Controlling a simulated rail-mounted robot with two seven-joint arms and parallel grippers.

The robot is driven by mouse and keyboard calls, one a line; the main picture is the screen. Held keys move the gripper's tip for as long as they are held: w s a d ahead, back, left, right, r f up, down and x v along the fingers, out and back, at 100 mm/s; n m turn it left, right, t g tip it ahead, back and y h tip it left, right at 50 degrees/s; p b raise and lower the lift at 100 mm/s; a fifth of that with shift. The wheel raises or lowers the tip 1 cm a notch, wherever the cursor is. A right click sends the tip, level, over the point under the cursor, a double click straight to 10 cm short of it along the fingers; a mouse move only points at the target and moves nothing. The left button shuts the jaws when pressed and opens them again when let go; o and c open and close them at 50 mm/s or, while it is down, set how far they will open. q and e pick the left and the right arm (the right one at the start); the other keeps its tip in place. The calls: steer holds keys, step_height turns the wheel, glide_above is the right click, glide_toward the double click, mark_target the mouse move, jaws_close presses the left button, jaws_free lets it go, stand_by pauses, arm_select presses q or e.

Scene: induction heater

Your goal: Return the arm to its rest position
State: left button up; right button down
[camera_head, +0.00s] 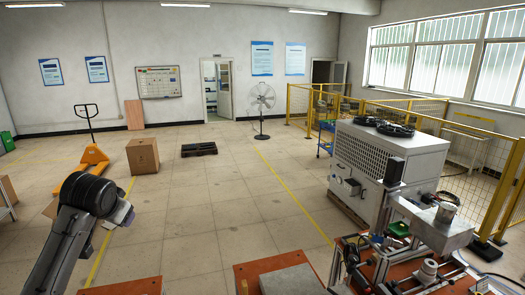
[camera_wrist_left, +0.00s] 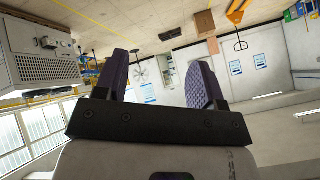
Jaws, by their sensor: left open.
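My left arm (camera_head: 68,243) comes in from the lower left of the head view, raised with its elbow joint up above the floor. That view is turned upside down, with the floor at the top. My right arm and gripper are not in view.
A grey machine cabinet (camera_head: 378,170) and a workbench rig (camera_head: 422,225) stand at the right, apart from the left arm. Orange-topped tables (camera_head: 250,272) are at the bottom edge. A carton (camera_head: 142,156) and yellow pallet jack (camera_head: 92,157) stand beyond the arm. The middle floor is clear.

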arm_select(q)
steer(key=s+d+r+t, duration=0.3)
steer(key=d+r+t, duration=0.1)
steer(key=d+r, duration=0.15)
steer(key=s+d+f+m+t+h+p, duration=0.1)
steer(key=s+d+f+t+h+p, duration=0.1)
steer(key=s+d+f, duration=0.55)
steer(key=s+d+f+g+p, duration=0.1)
steer(key=s+f+g, duration=0.4)
steer(key=s+f, duration=1)
steer(key=s+d+f+n+g+h+p, duration=0.1)
steer(key=s+f+g+p, duration=0.3)
steer(key=s+f, duration=1.1)
steer(key=s+g, duration=0.1)
steer(key=s, duration=0.7)
steer(key=shift+s+d+f, duration=0.15)
steer(key=shift+s+f, duration=0.1)
steer(key=shift+f, duration=0.1)
